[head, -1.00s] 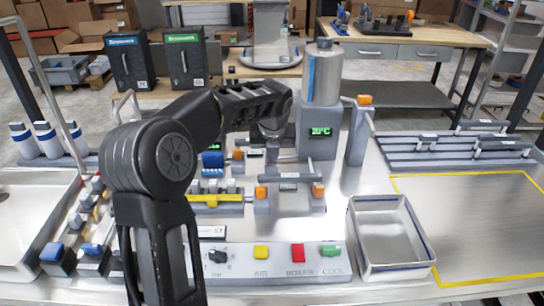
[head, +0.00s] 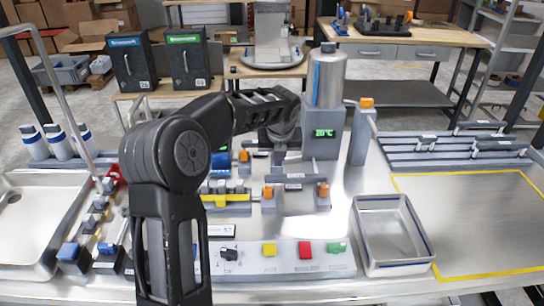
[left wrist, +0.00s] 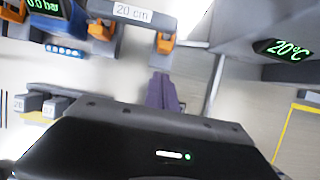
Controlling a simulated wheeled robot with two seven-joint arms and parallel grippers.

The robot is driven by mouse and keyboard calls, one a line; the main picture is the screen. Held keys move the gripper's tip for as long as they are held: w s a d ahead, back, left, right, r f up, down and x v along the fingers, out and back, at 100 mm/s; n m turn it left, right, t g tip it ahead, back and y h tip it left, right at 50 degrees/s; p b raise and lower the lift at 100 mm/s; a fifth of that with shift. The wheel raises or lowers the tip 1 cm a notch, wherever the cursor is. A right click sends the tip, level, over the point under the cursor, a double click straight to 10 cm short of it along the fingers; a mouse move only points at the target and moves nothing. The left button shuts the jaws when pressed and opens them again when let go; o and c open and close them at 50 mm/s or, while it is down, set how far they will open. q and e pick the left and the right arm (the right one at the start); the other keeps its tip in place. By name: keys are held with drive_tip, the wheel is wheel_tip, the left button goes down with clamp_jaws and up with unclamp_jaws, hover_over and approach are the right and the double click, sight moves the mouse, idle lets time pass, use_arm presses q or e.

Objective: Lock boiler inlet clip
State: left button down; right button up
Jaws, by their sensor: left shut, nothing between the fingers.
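The boiler (head: 326,80) is a silver cylinder on a grey base with a green 20°C display, which also shows in the left wrist view (left wrist: 288,48). An orange clip (head: 366,102) sits on the post at its right. More orange clips sit left of the boiler (head: 243,156) and on the pipe stand in front (head: 268,192) (head: 322,189). Orange clips also show in the left wrist view (left wrist: 100,30) (left wrist: 165,42). I cannot tell which is the inlet clip. My left gripper (left wrist: 163,95) is shut and empty, apart from the clips, left of the boiler base. My right gripper is not in view.
A panel with yellow, red and green buttons (head: 305,250) lies in front. A metal tray (head: 358,225) stands right of it. A rack (head: 450,150) is at the back right. A yellow-outlined area (head: 470,220) is clear. My left arm hides part of the bench.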

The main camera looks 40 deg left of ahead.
use_arm(q)
drive_tip(key=b+v, duration=0.1)
drive_tip(key=v, duration=0.9)
drive_tip(key=shift+s+d, duration=0.3)
drive_tip(key=shift+s, duration=0.1)
